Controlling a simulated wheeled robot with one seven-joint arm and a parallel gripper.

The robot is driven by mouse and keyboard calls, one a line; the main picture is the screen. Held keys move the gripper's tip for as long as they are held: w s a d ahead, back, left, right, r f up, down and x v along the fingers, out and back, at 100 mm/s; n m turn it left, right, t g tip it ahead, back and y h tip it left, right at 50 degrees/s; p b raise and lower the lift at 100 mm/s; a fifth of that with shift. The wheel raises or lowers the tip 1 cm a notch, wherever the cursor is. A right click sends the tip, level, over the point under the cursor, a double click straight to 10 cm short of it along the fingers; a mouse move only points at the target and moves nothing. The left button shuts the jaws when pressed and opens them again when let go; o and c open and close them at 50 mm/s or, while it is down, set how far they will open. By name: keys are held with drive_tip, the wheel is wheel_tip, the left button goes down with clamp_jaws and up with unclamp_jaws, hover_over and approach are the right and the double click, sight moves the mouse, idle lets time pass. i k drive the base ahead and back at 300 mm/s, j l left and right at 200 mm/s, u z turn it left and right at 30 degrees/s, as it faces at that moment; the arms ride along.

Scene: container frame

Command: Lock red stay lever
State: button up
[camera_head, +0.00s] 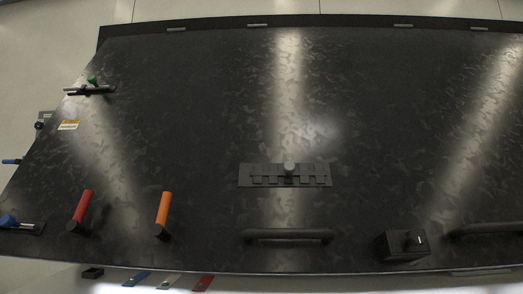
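A red lever (83,206) stands on the lower left of the dark panel. Its red grip leans up and slightly right from a dark pivot base at its lower end. A second red piece (203,283) shows just below the panel's bottom edge, beside blue and white ones. I cannot tell from this view which red part is the stay lever, or whether either is locked. My gripper is not in view.
An orange lever (162,210) stands right of the red one. A blue-handled latch (10,222) is at the left edge. A slotted plate with a knob (285,175), a bar handle (288,235) and a black box (402,245) sit further right. The panel's upper middle is bare.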

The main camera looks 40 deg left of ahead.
sight(75, 226)
drive_tip(key=u, duration=0.4)
drive_tip(key=j+u, duration=0.1)
drive_tip(key=u, duration=0.35)
drive_tip(key=k+j+u, duration=0.1)
drive_tip(key=u, duration=0.7)
drive_tip(key=j+u, duration=0.1)
drive_tip(key=u, duration=0.3)
